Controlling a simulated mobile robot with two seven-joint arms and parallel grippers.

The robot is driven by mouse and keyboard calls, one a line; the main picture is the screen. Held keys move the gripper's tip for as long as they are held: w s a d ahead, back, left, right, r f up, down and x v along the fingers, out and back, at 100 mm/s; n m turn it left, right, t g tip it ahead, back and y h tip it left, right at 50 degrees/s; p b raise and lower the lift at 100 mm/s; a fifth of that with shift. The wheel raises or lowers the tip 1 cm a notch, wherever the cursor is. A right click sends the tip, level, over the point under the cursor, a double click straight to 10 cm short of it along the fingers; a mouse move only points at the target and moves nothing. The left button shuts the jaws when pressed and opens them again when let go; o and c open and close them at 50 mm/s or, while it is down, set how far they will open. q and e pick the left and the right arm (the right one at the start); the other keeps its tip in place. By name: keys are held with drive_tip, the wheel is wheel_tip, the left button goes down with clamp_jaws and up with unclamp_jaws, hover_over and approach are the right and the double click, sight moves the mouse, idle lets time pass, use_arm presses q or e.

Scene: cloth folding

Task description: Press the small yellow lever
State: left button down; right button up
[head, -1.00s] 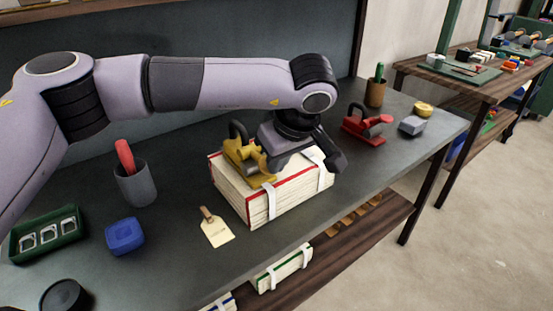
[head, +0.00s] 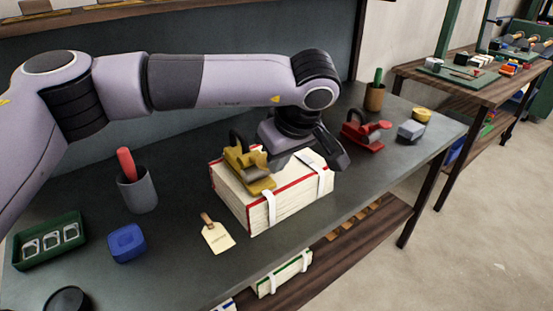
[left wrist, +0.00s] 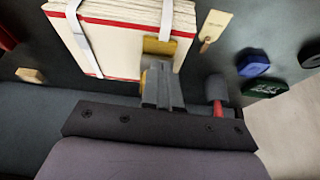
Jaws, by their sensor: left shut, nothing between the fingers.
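The small yellow lever belongs to a yellow device (head: 247,170) with a black curved handle, on top of a red-edged paper stack (head: 285,207). I cannot clearly tell the lever from the rest of the device. My left gripper (head: 277,163) is over the stack, close against the right side of the device. In the left wrist view, the shut, empty fingers (left wrist: 161,90) overlap the yellow device (left wrist: 160,47), partly hiding it; whether they touch cannot be told. My right gripper is not in view.
A red device (head: 365,135) and a grey block (head: 411,131) stand to the right. A grey cup (head: 140,192), a blue box (head: 126,243), a green tray (head: 50,241) and a paper tag (head: 217,236) lie to the left. The bench front is mostly clear.

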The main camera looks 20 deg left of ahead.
use_arm(q)
drive_tip(key=v, duration=1.3)
drive_tip(key=shift+s+d, duration=0.3)
drive_tip(key=shift+d, duration=0.05)
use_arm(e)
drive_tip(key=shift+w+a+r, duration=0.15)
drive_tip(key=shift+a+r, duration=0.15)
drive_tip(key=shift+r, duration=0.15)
use_arm(q)
drive_tip(key=shift+f, duration=0.1)
